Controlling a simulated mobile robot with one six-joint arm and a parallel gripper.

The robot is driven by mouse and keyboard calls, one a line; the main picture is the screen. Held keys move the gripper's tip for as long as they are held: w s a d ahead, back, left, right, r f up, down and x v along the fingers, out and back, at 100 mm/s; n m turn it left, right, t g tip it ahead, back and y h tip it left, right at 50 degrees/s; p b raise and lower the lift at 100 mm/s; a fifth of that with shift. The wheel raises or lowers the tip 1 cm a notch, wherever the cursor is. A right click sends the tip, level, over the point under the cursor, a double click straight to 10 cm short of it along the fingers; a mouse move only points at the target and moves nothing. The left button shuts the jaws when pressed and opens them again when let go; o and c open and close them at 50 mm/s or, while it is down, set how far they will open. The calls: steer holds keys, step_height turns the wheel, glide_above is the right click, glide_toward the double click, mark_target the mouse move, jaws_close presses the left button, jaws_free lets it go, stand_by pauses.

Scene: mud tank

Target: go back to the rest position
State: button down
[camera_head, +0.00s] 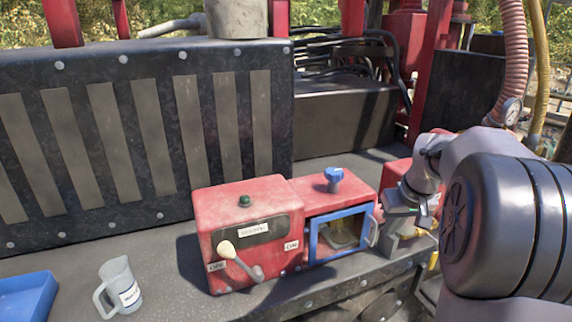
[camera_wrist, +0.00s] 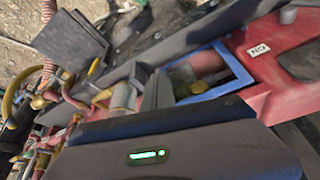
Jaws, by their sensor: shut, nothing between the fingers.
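My gripper (camera_head: 403,213) is at the right in the head view, below my wrist and just right of the red box (camera_head: 243,212). It is shut and empty. Its fingertips are hard to make out there against grey and red parts. In the wrist view its dark body with a green light fills the bottom. The box has a blue-framed window door (camera_head: 313,240) with a grey handle, and a lever with a cream knob (camera_head: 226,249). The blue frame also shows in the wrist view (camera_wrist: 241,70). My gripper appears apart from the door, though depth is unclear.
A grey labelled jug (camera_head: 120,286) stands on the ledge at left, beside a blue tray (camera_head: 27,296). A blue knob (camera_head: 334,174) tops the box. A ribbed tank wall (camera_head: 140,140) rises behind. Hoses and a gauge (camera_head: 511,110) crowd the right. The ledge between jug and box is clear.

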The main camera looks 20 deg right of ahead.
steer(key=s+a+f+b, duration=0.2)
steer(key=s+a+b, duration=0.15)
steer(key=a, duration=0.45)
steer(key=s+a+f+t+y+b, duration=0.1)
steer(key=s+a+f+b, duration=0.25)
steer(key=a, duration=0.55)
steer(key=s+a+f+b, duration=0.2)
steer(key=a+b, duration=0.2)
steer(key=a, duration=0.4)
steer(key=s+a+f+m+y+b, duration=0.1)
steer(key=s+a+f+y+b, duration=0.1)
steer(key=s+a+f+b, duration=0.4)
steer(key=s+a+f, duration=0.3)
steer(key=s, duration=0.2)
steer(key=shift+s+a+t, duration=0.15)
steer(key=shift+s+t, duration=0.15)
steer(key=shift+f, duration=0.1)
